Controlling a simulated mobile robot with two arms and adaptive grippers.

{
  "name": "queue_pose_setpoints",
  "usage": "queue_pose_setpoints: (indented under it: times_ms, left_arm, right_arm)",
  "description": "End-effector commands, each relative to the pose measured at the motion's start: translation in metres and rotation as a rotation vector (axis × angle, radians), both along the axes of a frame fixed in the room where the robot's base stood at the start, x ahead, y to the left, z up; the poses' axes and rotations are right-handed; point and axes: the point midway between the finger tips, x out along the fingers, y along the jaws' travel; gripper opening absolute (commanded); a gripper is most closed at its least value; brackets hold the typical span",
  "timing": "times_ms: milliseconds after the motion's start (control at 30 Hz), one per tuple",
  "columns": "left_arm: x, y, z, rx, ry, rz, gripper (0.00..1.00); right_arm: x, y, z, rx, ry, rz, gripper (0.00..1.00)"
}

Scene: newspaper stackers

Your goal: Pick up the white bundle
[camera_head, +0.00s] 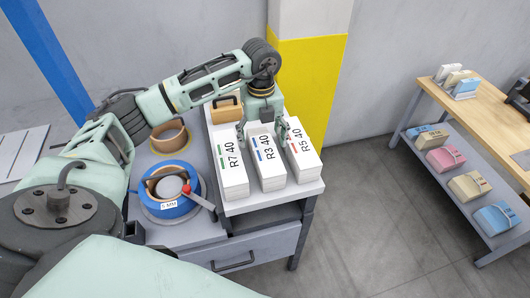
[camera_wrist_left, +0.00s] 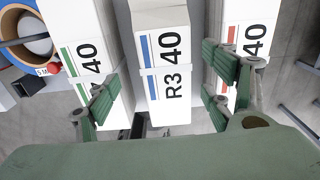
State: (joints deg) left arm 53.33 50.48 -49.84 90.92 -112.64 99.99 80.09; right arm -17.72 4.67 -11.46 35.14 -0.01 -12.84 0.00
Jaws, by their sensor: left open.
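Three white bundles stand side by side on the white cart top. The left one (camera_head: 233,178) reads R7 40 with green stripes, the middle one (camera_head: 270,173) R3 40 with blue stripes, the right one (camera_head: 303,158) R5 40 with red stripes. My left gripper (camera_head: 262,128) is open above the far part of the middle bundle. In the left wrist view, the middle bundle (camera_wrist_left: 165,78) lies between the spread fingers (camera_wrist_left: 162,85). The fingers overlap the left bundle (camera_wrist_left: 85,35) and the right bundle (camera_wrist_left: 258,25) in that picture; contact cannot be told. My right gripper is out of view.
A blue tape roll (camera_head: 188,208) with a red-tipped tool lies left of the bundles, and a brown roll (camera_head: 170,138) behind it. A tan handled block (camera_head: 226,110) stands behind the left bundle. A wooden table (camera_head: 495,130) with a shelf of colored bundles is at right; floor between is clear.

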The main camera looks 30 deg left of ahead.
Motion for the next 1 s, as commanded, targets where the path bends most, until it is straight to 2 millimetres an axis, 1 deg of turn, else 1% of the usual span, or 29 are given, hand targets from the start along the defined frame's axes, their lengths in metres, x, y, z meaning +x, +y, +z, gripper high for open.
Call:
queue_pose_setpoints:
  times_ms: [33,67,167,267,300,433,500,567,667,900,1000]
  left_arm:
    - [-0.001,-0.003,-0.004,0.000,0.004,-0.001,0.75]
    - [-0.002,-0.004,-0.009,-0.001,0.005,-0.002,0.75]
    - [-0.002,-0.007,-0.025,-0.001,0.005,-0.002,0.75]
    - [-0.001,-0.007,-0.038,-0.002,0.003,-0.002,0.75]
    - [-0.001,-0.007,-0.041,-0.002,0.002,-0.002,0.75]
    - [-0.001,-0.007,-0.045,-0.002,-0.001,-0.003,0.75]
    - [-0.001,-0.007,-0.045,-0.002,-0.001,-0.004,0.75]
    - [-0.001,-0.007,-0.045,-0.002,-0.001,-0.003,0.75]
    - [-0.001,-0.007,-0.045,-0.002,-0.001,-0.003,0.67]
    - [-0.001,-0.007,-0.045,-0.003,0.000,-0.003,0.46]
    - [-0.001,-0.007,-0.045,-0.003,-0.001,-0.003,0.37]
  right_arm:
    - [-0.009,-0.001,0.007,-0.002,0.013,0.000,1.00]
    - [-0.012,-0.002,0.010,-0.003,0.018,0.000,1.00]
    - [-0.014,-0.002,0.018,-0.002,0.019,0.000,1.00]
    - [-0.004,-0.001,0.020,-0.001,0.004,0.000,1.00]
    - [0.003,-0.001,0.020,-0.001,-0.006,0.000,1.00]
    - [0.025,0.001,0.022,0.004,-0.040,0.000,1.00]
    - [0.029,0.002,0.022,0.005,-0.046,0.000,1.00]
    - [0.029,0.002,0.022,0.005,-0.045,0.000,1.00]
    - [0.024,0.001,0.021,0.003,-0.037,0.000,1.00]
    - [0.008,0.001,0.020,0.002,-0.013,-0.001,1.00]
    - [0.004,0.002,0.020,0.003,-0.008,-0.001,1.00]
